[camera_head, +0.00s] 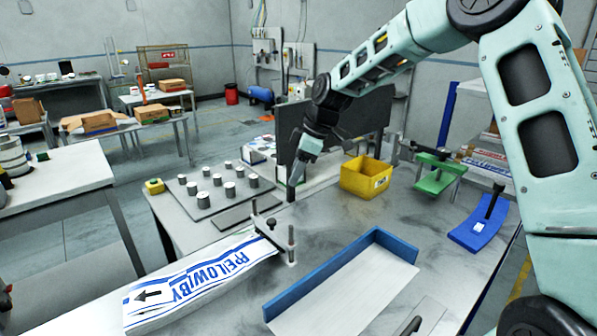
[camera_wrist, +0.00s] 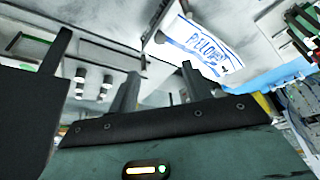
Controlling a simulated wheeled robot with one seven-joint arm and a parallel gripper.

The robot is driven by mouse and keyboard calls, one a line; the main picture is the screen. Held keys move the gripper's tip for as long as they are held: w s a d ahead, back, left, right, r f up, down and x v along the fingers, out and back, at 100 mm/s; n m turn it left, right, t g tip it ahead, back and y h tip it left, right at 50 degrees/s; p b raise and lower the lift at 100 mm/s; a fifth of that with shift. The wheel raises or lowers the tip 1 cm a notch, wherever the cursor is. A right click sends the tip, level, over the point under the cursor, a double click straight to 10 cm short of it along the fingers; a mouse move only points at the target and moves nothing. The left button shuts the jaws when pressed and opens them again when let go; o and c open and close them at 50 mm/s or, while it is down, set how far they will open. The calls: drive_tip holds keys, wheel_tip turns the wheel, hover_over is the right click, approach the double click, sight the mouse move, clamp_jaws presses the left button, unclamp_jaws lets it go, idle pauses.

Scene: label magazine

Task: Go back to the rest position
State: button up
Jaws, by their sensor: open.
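My gripper (camera_head: 294,188) hangs in the air above the table, left of the yellow bin, with its fingers pointing down. In the wrist view my gripper (camera_wrist: 159,82) shows two separated fingers with nothing between them. My arm reaches in from the upper right of the head view. A stack of white and blue printed labels (camera_head: 190,287) lies over the table's front left edge, under a dark clamp with posts (camera_head: 271,236). The labels also show in the wrist view (camera_wrist: 203,50), apart from the fingers.
A grey plate with several small cylinders (camera_head: 204,200) lies left of my gripper. A yellow bin (camera_head: 366,177), a green fixture (camera_head: 436,180) and a blue block (camera_head: 478,229) stand to the right. A blue-edged white tray (camera_head: 345,290) lies in front. A dark panel (camera_head: 357,115) stands behind.

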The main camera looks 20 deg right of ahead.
drive_tip(key=shift+s+d+r, duration=0.1)
drive_tip(key=shift+d+r, duration=0.1)
drive_tip(key=shift+r, duration=0.25)
drive_tip(key=s+a+m+g+h+b, duration=0.1)
drive_tip(key=s+a, duration=0.6)
drive_tip(key=s, duration=0.2)
drive_tip(key=s+a+m+g+h, duration=0.1)
drive_tip(key=s+a, duration=0.6)
drive_tip(key=s, duration=0.3)
drive_tip(key=s+f+m+h, duration=0.1)
drive_tip(key=s+f+m, duration=0.1)
drive_tip(key=s, duration=1.8)
drive_tip(key=shift+s+d+f+m+b, duration=0.15)
drive_tip(key=shift+d+f+m+b, duration=0.15)
drive_tip(key=shift+f+m+b, duration=0.15)
